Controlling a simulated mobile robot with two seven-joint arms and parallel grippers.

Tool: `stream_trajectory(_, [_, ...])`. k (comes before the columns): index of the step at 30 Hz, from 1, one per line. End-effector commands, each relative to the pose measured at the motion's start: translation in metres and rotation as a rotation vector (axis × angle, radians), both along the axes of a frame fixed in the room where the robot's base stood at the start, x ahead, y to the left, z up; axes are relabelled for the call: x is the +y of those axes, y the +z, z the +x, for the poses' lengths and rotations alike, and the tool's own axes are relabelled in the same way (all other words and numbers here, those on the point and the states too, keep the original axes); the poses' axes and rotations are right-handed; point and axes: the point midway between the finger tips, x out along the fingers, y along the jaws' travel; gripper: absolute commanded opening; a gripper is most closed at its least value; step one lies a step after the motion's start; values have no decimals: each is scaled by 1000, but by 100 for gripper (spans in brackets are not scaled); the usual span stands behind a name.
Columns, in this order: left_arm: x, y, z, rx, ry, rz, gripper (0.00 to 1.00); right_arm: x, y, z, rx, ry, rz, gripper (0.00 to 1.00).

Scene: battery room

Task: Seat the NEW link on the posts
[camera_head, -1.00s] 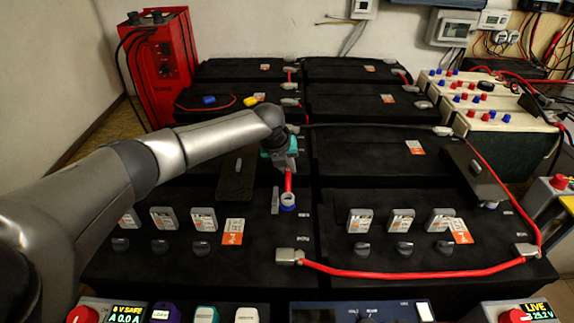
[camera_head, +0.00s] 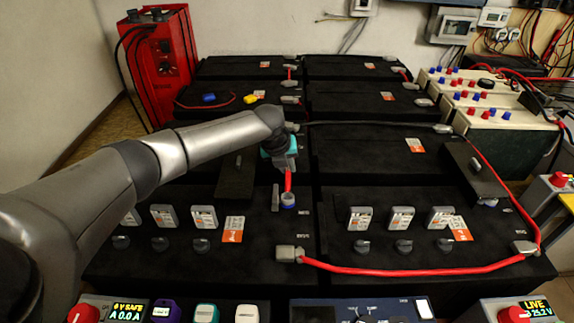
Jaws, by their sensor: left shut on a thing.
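My left gripper (camera_head: 284,166) is shut on a short red link (camera_head: 288,181), above the inner edge of the front left battery (camera_head: 180,265). The link runs down toward the near side, to a grey ring-like end at a post with a blue base (camera_head: 288,201). I cannot tell whether this end is around the post or only above it. The link's far end and any post there are hidden by the gripper. A small grey upright piece (camera_head: 275,198) stands just left of the post. My right gripper is not in view.
A long red cable (camera_head: 400,273) joins grey terminal clamps on the front batteries. A black plate (camera_head: 237,175) stands left of the gripper; another dark block (camera_head: 474,172) is at the right. A red charger (camera_head: 158,65) and white boxes (camera_head: 480,100) flank the batteries.

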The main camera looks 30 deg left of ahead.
Motion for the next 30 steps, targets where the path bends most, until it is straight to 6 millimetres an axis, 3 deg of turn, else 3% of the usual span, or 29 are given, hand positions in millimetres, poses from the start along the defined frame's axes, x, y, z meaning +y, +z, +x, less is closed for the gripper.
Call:
stream_trajectory(29, [0,-4,1,-2,0,0,0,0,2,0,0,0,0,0])
stream_trajectory(30, [0,-4,1,-2,0,0,20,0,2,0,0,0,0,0])
